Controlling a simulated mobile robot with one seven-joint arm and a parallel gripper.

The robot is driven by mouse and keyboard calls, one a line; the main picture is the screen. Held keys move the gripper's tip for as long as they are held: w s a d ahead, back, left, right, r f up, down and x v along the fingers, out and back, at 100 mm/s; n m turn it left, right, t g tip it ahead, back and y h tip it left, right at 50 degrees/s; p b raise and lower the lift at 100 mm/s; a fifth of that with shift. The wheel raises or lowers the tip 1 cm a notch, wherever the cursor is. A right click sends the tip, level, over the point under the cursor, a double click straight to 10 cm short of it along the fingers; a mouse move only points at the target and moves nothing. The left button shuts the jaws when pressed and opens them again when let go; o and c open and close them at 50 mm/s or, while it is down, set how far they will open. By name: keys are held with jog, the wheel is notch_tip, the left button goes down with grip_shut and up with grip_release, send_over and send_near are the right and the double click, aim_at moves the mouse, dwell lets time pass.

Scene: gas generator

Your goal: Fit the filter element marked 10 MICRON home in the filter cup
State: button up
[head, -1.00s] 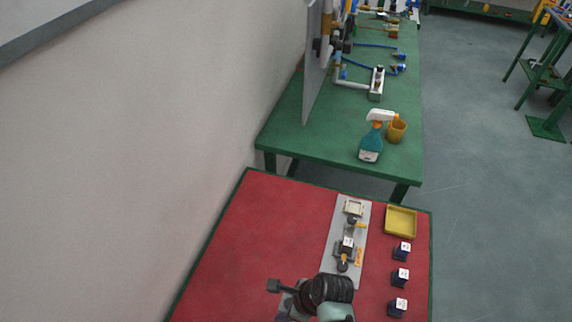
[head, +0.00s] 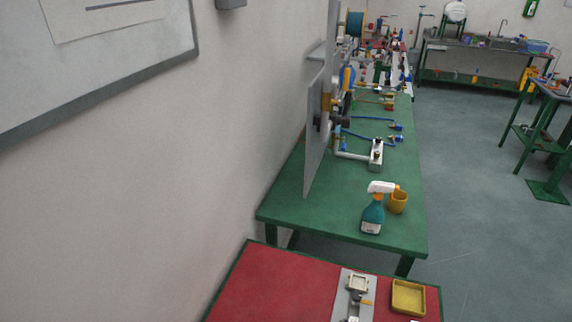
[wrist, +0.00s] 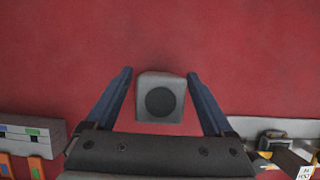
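In the wrist view my gripper (wrist: 158,74) is open over a red surface. A grey block with a dark round face (wrist: 160,101) shows between the fingers, with a gap on each side. I cannot tell how far below the fingertips it is, nor read any marking on it. A dark piece with a white label (wrist: 305,173) is cut off at the lower right; its text is too small to read. A grey plate with fittings (head: 341,300) stands on the red table in the head view. I cannot make out which fitting is the filter cup.
A yellow tray (head: 409,312) lies right of the plate on the red table (head: 270,285). A green bench (head: 300,215) behind carries a spray bottle (head: 373,215) and an orange cup (head: 398,203). A grey box with coloured marks (wrist: 42,128) is at the wrist view's lower left.

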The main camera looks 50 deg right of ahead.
jog(key=v, duration=1.2)
jog(key=shift+r+p, duration=0.15)
jog(key=shift+p, duration=0.15)
